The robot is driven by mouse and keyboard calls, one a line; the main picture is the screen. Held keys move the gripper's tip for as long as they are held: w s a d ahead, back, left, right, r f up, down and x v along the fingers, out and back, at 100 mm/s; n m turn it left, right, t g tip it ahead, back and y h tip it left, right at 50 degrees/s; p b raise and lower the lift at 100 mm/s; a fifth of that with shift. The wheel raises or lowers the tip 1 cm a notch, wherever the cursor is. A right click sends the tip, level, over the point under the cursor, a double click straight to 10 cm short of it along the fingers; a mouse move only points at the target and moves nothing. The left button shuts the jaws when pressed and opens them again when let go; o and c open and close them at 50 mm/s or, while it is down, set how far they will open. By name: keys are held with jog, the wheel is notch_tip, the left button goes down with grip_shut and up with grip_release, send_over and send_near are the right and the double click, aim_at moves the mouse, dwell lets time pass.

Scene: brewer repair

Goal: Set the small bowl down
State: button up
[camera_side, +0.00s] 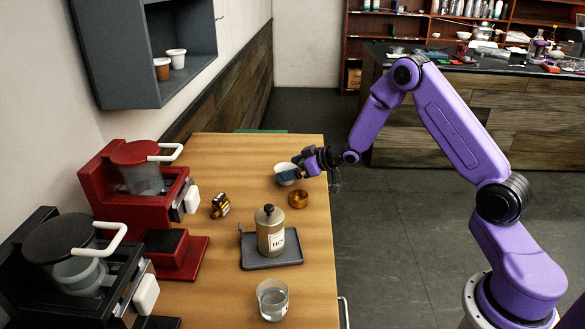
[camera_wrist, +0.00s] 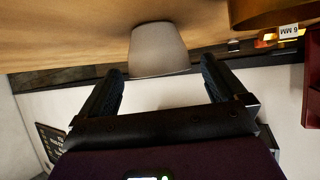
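A small white bowl (camera_side: 286,174) is at the far right part of the wooden table, upright, right by my gripper (camera_side: 297,171). In the wrist view the bowl (camera_wrist: 158,50) appears upside down, just beyond and between the fingertips of my gripper (camera_wrist: 162,78). The two dark fingers are spread apart, with a gap visible on each side of the bowl. The bowl seems to rest on the table, though its base contact is not clear. Part of the bowl is hidden by the gripper in the side view.
An amber ring-like dish (camera_side: 298,199) is close in front of the bowl. A canister (camera_side: 270,232) stands on a grey tray (camera_side: 288,258). Yellow-black small parts (camera_side: 220,206), a glass (camera_side: 272,300) and red (camera_side: 130,185) and black (camera_side: 70,262) brewers are nearby. The table's far end looks clear.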

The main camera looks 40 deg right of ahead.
jog(key=shift+r, duration=0.15)
jog(key=v, duration=1.2)
jog(key=s+a+r+n+g+h, duration=0.1)
jog(key=s+a+n+g, duration=0.15)
jog(key=s+a, duration=0.45)
jog(key=s+a+r+n+g+h, duration=0.1)
jog(key=s+a+r+n+g, duration=0.15)
jog(key=s+a, duration=0.5)
jog(key=s+r+n+g+h, duration=0.1)
jog(key=s+g, duration=0.5)
jog(key=s, duration=1.5)
jog(key=shift+s+r+n+h, duration=0.3)
jog(key=shift+n+h, duration=0.2)
jog(key=shift+n, duration=0.7)
